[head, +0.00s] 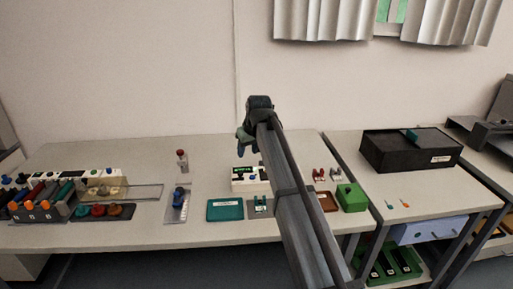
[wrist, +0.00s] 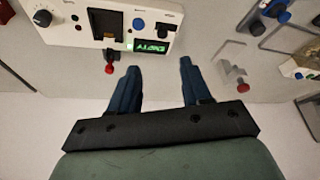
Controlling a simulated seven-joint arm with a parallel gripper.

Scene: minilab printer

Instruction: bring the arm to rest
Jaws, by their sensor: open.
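My gripper (head: 243,140) is raised above the middle of the long table in the head view, at the end of my outstretched arm. In the wrist view its two blue fingers (wrist: 158,76) stand apart with nothing between them, so it is open and empty. A white device (wrist: 147,22) with a dark window, knobs and a lit green display lies beyond the fingertips. The white device also shows in the head view (head: 242,184), below my gripper and partly hidden by my arm.
Left on the table (head: 130,238) are a rack of coloured-capped items (head: 40,208) and a blue-knobbed stand (head: 178,203). A teal tray (head: 225,210) sits nearer the middle. Right are a green box (head: 351,197) and, on another table, a black box (head: 400,153).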

